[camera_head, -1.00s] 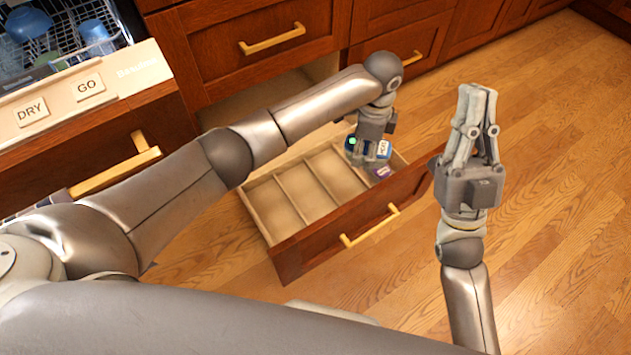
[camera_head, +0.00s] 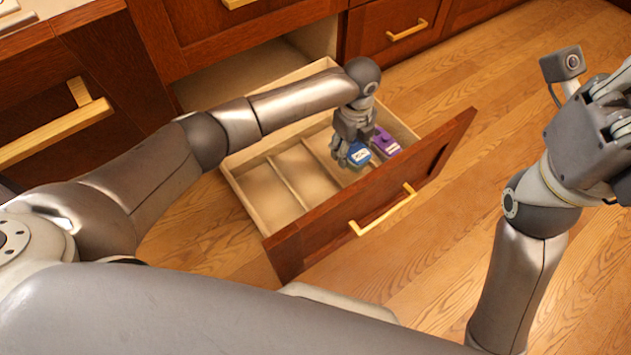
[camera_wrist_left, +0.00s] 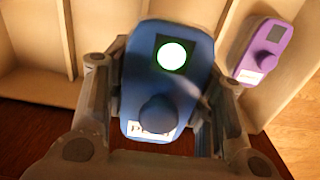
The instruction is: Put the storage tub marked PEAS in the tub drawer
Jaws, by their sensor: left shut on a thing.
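My left gripper (camera_head: 343,156) is shut on a blue tub (camera_head: 358,157) with a white label, which seems to read PEAS but is small. In the left wrist view the blue tub (camera_wrist_left: 160,105) sits between the two fingers, with a lit green disc on its lid and a knob. The tub is over or in a right-hand compartment of the open tub drawer (camera_head: 290,236); whether it touches the drawer floor I cannot tell. My right gripper (camera_head: 615,115) is at the right edge, partly cut off, away from the drawer.
A purple tub (camera_head: 384,142) stands in the drawer's right end compartment, just right of the blue tub; it also shows in the left wrist view (camera_wrist_left: 264,50). The compartments (camera_head: 268,193) to the left look empty. Thin dividers separate them. Wooden floor lies around the drawer front.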

